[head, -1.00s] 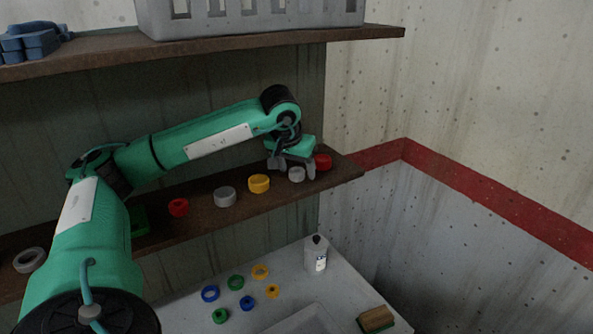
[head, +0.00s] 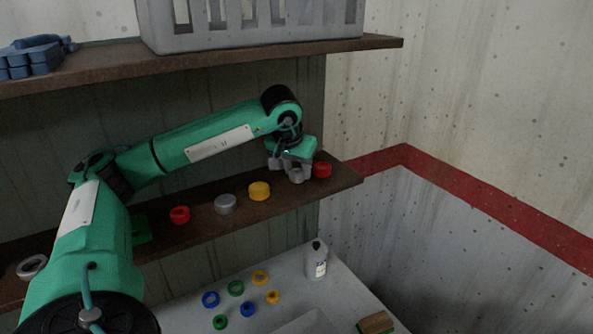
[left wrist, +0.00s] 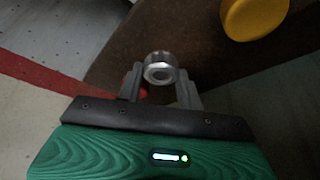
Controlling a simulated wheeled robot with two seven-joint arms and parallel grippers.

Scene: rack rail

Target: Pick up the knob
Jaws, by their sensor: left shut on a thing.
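The grey metallic knob (head: 296,177) is at the right end of the brown middle shelf (head: 345,177), between the fingers of my left gripper (head: 290,174). The left wrist view shows its round face with a hollow centre (left wrist: 159,70), with one finger of the left gripper (left wrist: 159,88) on each side. The gripper is shut on this knob. I cannot tell any gap between knob and shelf. A red knob (head: 322,170) sits just right of the gripper. My right gripper is not in view.
A yellow knob (head: 259,191), another grey ring (head: 225,204) and a red one (head: 180,215) stand left along the shelf. A grey basket (head: 255,43) is on the upper shelf. Below, several coloured rings and a white bottle (head: 316,262) stand on a pale surface.

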